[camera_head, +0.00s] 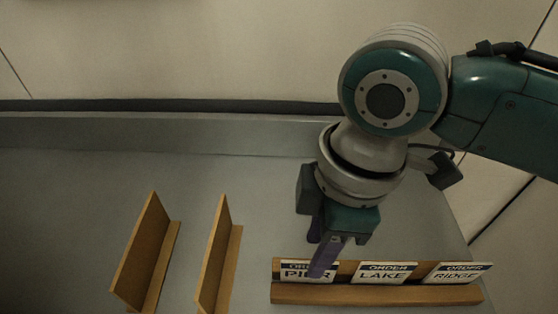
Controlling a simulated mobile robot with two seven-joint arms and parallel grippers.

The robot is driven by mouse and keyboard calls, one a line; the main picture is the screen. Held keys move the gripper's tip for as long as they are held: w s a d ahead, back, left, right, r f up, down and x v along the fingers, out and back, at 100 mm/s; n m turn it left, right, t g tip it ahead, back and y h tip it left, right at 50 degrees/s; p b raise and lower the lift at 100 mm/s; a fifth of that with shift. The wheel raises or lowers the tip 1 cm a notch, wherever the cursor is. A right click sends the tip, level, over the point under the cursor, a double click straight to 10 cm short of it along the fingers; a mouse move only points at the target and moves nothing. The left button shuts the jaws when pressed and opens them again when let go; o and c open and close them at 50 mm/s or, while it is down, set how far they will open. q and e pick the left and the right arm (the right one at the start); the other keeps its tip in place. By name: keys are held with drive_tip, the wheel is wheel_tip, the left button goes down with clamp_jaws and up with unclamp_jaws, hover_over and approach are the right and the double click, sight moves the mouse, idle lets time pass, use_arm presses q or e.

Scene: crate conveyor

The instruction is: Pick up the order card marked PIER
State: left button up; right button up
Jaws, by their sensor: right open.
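The order card marked PIER (292,275) stands in the left end of a wooden card rack (375,294) at the bottom right of the head view. My right gripper (322,262) points down over this card, and its purple fingers cover the right part of it. The fingers are open; I cannot tell whether they touch the card or have it between them. My left gripper is not in view.
The LAKE card (385,274) and the RIDGE card (457,273) stand in the same rack to the right. Two upright wooden dividers (147,250) (216,255) stand on the grey table (70,220) to the left. The table's far left is clear.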

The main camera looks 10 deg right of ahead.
drive_tip(key=f, duration=0.5)
drive_tip(key=shift+a+f+b, duration=0.2)
drive_tip(key=shift+a+b, duration=0.15)
drive_tip(key=shift+c, duration=0.2)
clamp_jaws()
